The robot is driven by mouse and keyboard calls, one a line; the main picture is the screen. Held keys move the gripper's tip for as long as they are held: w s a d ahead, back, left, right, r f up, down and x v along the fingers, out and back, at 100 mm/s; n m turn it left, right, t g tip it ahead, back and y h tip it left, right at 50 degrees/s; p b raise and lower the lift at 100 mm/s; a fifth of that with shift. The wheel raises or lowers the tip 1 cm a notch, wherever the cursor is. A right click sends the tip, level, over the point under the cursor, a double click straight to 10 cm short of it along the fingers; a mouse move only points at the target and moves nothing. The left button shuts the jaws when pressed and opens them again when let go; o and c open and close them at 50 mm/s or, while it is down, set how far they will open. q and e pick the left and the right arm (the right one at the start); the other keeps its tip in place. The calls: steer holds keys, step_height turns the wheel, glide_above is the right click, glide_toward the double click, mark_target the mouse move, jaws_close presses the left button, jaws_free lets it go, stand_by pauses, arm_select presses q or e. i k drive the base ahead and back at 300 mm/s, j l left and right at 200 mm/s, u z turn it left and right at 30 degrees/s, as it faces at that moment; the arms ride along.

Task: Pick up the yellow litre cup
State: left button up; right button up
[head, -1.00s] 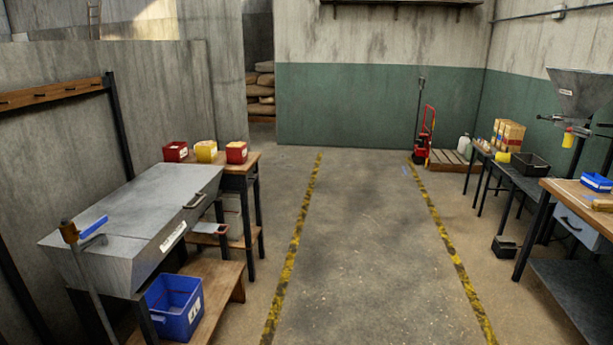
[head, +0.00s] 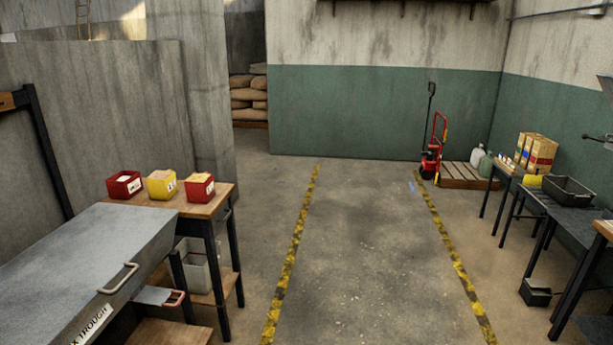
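A small yellow object (head: 531,181), which looks like the yellow litre cup, is on the right-hand bench beside the dark tray, at some distance from me. It is too small to make out a handle or markings. A yellow labelled box (head: 161,185) stands on the left table between two red ones. Neither of my grippers is in view.
A steel trough (head: 90,255) is close at left, beside the wooden table (head: 205,208) with the red box (head: 124,185). At right are a dark tray (head: 567,190), cartons (head: 541,154) and a red hand truck (head: 433,155). The floor between the yellow-black lines is clear.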

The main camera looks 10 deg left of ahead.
mark_target(162, 185)
steer(key=i+u, duration=0.15)
steer(key=i, duration=0.4)
steer(key=i+l+u, duration=0.2)
steer(key=i, duration=0.35)
steer(key=i+l+u, duration=0.15)
steer(key=i, duration=0.4)
